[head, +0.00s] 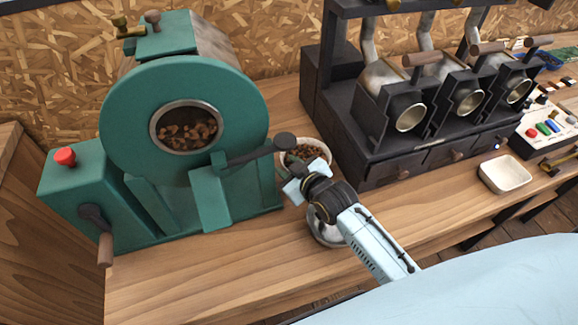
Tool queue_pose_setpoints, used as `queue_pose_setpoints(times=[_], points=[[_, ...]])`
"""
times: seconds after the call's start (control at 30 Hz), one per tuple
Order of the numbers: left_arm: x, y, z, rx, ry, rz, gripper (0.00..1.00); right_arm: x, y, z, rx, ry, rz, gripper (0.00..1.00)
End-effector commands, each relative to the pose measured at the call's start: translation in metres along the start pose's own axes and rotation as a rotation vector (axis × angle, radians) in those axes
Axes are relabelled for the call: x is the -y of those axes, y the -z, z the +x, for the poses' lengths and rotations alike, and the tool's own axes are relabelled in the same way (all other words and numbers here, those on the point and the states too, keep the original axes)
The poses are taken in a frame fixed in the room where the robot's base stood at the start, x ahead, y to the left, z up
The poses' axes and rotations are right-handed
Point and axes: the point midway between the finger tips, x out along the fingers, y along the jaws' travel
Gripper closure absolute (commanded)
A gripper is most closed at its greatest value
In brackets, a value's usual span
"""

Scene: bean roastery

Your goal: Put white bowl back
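A round white bowl (318,145) with brown beans in it stands upright on the wooden counter, beside the green roaster. My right gripper (292,181) is at the near side of this bowl, its pale tips close to the front rim. I cannot tell whether they touch the rim or how far apart they are. A second round bowl, whitish-grey (322,238), sits nearer the counter's front edge, partly hidden under my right wrist; its contents are mostly hidden. A squarish off-white dish (506,175) stands empty at the right. My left gripper is out of view.
The green roaster (112,110) fills the left, its dark-knobbed handle (284,141) reaching out over the bean bowl. A black sample roaster (400,150) with several drums stands behind to the right. Bare wooden counter (430,212) lies between my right arm and the dish.

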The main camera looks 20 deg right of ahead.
Motion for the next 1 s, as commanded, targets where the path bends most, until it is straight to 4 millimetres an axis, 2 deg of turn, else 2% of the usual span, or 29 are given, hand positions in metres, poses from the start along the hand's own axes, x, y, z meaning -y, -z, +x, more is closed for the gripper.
queue_pose_setpoints(times=[0.17, 0.27, 0.7, 0.83, 1.0], points=[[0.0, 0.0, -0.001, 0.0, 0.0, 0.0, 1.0, 0.001, -0.002, -0.003, 0.004, 0.001, 0.001, 0.68], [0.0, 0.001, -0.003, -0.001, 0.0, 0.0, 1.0, 0.001, -0.002, -0.012, 0.005, 0.002, 0.0, 0.68], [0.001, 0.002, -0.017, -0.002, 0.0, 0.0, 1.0, 0.0, -0.001, -0.104, 0.004, 0.001, 0.0, 0.68], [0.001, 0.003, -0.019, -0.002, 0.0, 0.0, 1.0, 0.0, -0.001, -0.122, 0.003, 0.001, -0.001, 0.68], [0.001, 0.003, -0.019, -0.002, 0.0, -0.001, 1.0, 0.0, 0.0, -0.133, 0.001, 0.0, -0.001, 0.68]])
